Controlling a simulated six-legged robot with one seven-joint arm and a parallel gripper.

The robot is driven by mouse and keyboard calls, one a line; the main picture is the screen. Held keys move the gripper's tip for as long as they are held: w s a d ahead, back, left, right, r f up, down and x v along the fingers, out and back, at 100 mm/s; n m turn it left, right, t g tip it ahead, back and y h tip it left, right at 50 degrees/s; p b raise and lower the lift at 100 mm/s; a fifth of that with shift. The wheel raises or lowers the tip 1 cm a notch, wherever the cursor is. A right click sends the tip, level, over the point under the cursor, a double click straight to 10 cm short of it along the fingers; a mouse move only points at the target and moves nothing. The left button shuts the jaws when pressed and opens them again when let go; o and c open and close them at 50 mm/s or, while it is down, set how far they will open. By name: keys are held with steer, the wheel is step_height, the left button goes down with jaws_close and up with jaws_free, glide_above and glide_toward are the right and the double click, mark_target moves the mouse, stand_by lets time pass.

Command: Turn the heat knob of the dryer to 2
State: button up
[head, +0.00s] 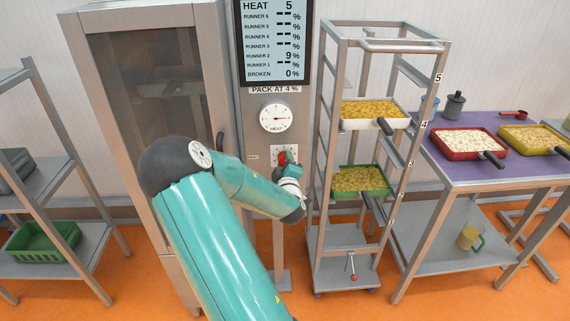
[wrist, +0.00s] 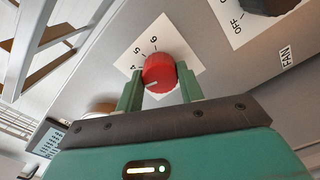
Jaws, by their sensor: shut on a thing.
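The red heat knob (wrist: 159,70) sits on a white scale plate (wrist: 158,38) in the wrist view, with the numbers 4, 5 and 6 readable. My gripper (wrist: 159,84) has a green finger on each side of the knob and is shut on it. A pale mark shows on the knob's near face. In the head view the knob (head: 282,158) is partly covered by my gripper (head: 287,168). The dryer's display (head: 275,40) reads HEAT 5, with runner 2 at 9% and broken at 0%.
A round heat gauge (head: 277,118) is above the knob. A black fan knob (wrist: 268,4) marked OFF is close by. A rack (head: 326,120) with trays of yellow pieces stands right of the dryer, beside a purple-topped table (head: 478,179). A shelf (head: 95,240) stands at left.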

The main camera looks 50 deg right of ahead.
steer(key=n, duration=1.1)
steer(key=shift+d+r, duration=0.1)
stand_by(0.4)
steer(key=o, duration=1)
steer(key=shift+s+a, duration=0.1)
steer(key=shift+a, duration=0.1)
